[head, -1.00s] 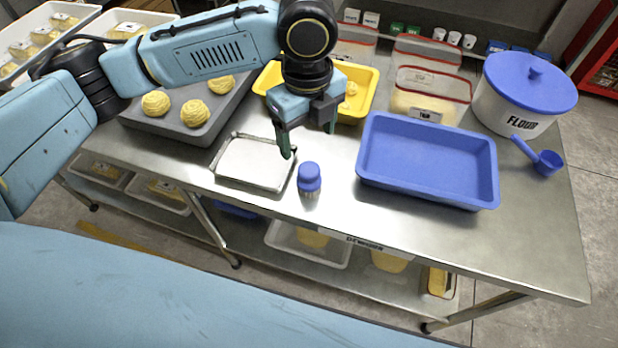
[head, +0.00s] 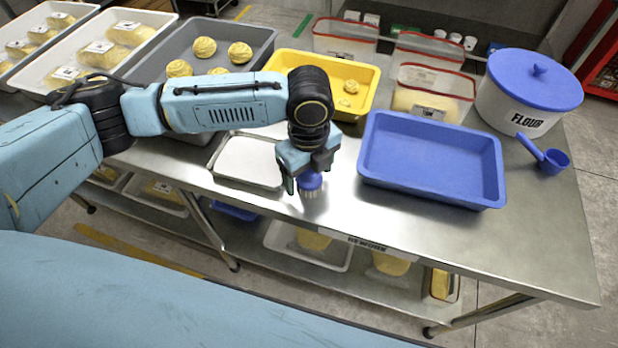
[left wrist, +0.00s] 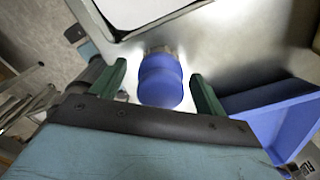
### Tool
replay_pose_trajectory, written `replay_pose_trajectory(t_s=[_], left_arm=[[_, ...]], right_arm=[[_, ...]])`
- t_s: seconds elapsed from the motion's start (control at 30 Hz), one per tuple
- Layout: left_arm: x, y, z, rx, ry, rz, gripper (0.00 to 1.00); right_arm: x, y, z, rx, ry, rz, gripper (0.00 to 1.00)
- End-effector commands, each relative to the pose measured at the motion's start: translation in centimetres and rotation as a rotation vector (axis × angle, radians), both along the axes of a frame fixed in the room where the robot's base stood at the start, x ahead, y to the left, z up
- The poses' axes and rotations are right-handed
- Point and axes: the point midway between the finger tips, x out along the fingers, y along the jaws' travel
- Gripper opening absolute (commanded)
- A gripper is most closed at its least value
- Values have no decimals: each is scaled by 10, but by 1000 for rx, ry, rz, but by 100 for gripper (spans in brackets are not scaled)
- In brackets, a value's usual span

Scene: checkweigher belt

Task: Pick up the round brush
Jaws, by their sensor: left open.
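The round brush (head: 311,184) has a blue handle on top and pale bristles below. It stands upright on the steel table near the front edge. My left gripper (head: 305,186) is open and low over the brush in the head view, its fingers on either side of the handle. In the left wrist view the brush (left wrist: 160,80) shows between the two dark green fingers of my left gripper (left wrist: 160,88), with a gap on each side. The gripper partly hides the top of the brush in the head view. My right gripper is not in view.
A shallow metal tray (head: 247,162) lies just left of the brush. A blue tray (head: 432,190) stands to the right, with a yellow tray (head: 368,101) behind. A flour tub (head: 515,105) and blue scoop (head: 545,156) are at the right. The front right table is clear.

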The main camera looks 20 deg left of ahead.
Motion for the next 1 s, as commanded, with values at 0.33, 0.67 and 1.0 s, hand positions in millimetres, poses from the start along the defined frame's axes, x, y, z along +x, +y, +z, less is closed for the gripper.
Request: replay_pose_trajectory(t_s=[0.33, 0.67, 1.0], left_arm=[[0, 0, 1, -1, -1, 0, 51], [0, 0, 1, -1, -1, 0, 24], [1, 0, 36, -4, -5, 0, 24]], right_arm=[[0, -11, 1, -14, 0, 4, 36], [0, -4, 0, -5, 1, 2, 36], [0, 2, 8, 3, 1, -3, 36]])
